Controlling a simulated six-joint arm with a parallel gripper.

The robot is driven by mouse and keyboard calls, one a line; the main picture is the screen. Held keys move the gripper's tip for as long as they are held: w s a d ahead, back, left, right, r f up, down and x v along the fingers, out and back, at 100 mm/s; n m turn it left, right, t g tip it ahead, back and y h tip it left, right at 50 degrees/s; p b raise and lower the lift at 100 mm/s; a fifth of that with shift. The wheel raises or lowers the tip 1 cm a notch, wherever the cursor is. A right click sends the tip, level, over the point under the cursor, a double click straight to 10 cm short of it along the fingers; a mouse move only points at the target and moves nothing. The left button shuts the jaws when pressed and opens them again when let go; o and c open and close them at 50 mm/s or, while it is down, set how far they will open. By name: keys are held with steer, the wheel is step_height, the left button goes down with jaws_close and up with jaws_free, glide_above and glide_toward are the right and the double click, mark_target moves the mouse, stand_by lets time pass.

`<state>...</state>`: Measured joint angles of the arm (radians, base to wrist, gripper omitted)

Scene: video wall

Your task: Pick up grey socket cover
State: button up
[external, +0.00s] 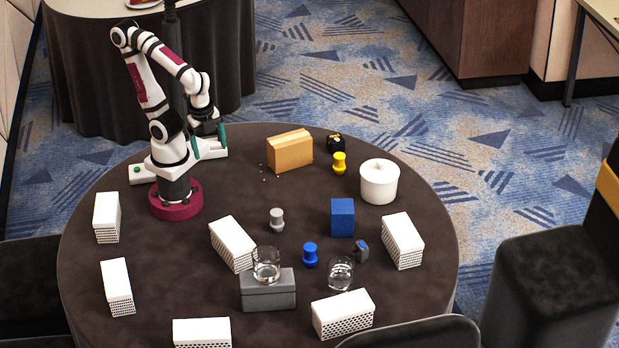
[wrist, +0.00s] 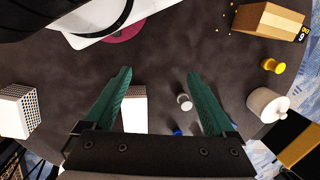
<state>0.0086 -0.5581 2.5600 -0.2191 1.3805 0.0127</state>
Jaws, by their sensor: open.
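A small grey knob-shaped piece (external: 277,219), which looks like the grey socket cover, stands upright on the dark round table, right of my base. It also shows in the wrist view (wrist: 184,102), in the gap between the fingers near the right one, with the tabletop around it. My gripper (external: 208,143) has teal fingers and is held up near the arm's base, behind and left of the grey piece. In the wrist view my gripper (wrist: 158,73) has its fingers wide apart with nothing held.
A white box (external: 231,244) stands left of the grey piece. A grey box (external: 268,291) with a glass (external: 266,265) is in front. A blue knob (external: 310,255), second glass (external: 340,273) and blue box (external: 342,217) are right. A yellow knob (external: 339,163) and wooden box (external: 290,152) stand behind.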

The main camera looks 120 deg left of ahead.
steer(key=shift+c, duration=0.2)
steer(key=n+t+h, duration=0.7)
steer(key=n+h, duration=0.6)
steer(key=n, duration=1.6)
glide_toward(277, 221)
steer(key=shift+n+t, duration=0.3)
steer(key=shift+t, duration=0.1)
steer(key=x, duration=1.1)
steer(key=shift+s+d+f, duration=0.2)
steer(key=shift+d+f, duration=0.05)
steer(key=shift+f, duration=0.05)
jaws_close()
